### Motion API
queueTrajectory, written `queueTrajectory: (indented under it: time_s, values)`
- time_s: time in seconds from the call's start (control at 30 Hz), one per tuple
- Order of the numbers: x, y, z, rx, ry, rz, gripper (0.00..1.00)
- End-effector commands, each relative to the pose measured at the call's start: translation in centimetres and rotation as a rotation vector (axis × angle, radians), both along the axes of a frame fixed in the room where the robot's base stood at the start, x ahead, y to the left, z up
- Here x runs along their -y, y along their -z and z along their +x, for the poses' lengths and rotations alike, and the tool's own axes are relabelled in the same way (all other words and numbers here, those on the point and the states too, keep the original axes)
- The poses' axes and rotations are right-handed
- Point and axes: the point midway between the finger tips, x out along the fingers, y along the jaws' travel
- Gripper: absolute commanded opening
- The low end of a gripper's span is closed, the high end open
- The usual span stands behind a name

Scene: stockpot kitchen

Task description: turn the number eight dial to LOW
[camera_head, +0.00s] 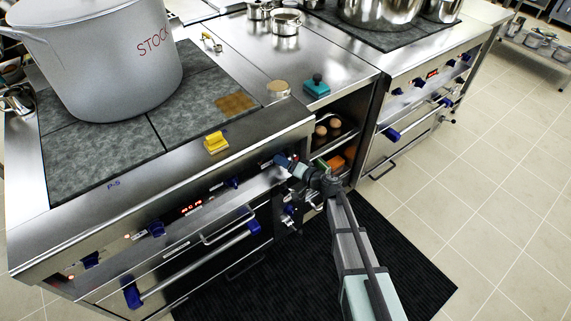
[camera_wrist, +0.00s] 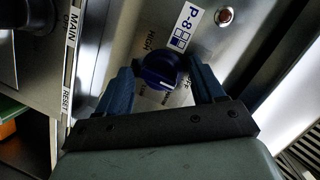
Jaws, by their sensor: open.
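The number eight dial (camera_wrist: 160,68) is a dark blue round knob on the steel panel, below a white P-8 label (camera_wrist: 184,26) in the wrist view. HIGH is printed at its upper left; the small words below it are too blurred to read surely. A pale mark shows on the dial's lower edge. My gripper (camera_wrist: 159,76) is open, its two blue fingers on either side of the dial; I cannot tell whether they touch it. In the head view my gripper (camera_head: 284,161) is at the right end of the stove's front panel and hides the dial.
A MAIN/RESET panel (camera_wrist: 70,60) stands at the left. In the head view, a large stockpot (camera_head: 110,65) stands on the stove, and a yellow object (camera_head: 215,142) lies near its front edge. Open shelves (camera_head: 335,140) are beside my gripper.

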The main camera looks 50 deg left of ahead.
Motion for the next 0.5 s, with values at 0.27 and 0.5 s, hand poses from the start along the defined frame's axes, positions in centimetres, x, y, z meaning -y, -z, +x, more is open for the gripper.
queueTrajectory:
  time_s: [0.27,0.5]
  values:
    - [-0.05,0.01,-0.01,0.000,0.000,0.000,0.67]
    - [-0.03,0.01,-0.01,0.000,0.000,0.000,0.44]
